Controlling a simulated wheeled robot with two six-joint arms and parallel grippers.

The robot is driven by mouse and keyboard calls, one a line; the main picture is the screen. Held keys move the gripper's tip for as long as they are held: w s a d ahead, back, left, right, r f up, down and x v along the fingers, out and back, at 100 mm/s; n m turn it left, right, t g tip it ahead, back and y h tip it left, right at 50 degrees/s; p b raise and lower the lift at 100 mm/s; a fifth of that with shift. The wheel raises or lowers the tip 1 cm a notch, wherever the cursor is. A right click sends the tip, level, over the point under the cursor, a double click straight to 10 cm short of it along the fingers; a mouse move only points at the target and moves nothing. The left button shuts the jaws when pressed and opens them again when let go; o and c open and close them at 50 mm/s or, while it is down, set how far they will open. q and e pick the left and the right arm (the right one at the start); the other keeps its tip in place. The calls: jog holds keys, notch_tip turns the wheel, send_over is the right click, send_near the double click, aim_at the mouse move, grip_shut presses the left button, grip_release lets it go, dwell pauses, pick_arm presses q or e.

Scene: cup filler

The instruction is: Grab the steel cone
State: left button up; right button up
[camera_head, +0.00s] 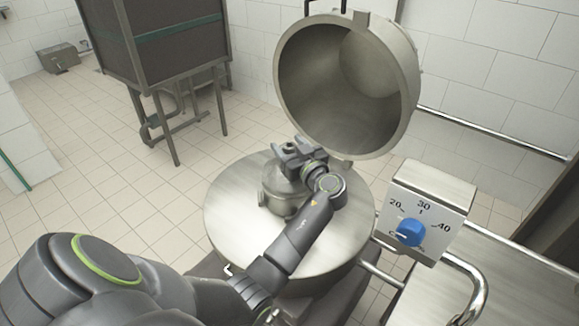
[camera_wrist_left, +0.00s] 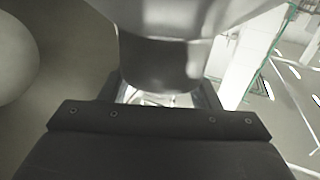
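The steel cone (camera_head: 284,190) stands on the round steel top in the middle of the head view, its upper part partly hidden by my gripper. My left gripper (camera_head: 288,153) is at the top of the cone, its wrist reaching in from the right side. In the left wrist view a grey metal body (camera_wrist_left: 165,62), seemingly the cone, fills the space between my two dark fingers (camera_wrist_left: 162,95). The fingers are apart on either side of it; I cannot tell whether they press on it. My right gripper is in neither view.
The round steel top (camera_head: 232,222) lies under my left arm. A large open steel bowl or lid (camera_head: 350,85) rises just behind the gripper. A control box with a blue knob (camera_head: 410,232) and a bent rail (camera_head: 478,290) stand to the right. A dark cabinet (camera_head: 165,45) is behind left.

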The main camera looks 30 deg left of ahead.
pick_arm(q)
grip_shut()
dwell(1.2)
jog(key=shift+r, duration=0.1)
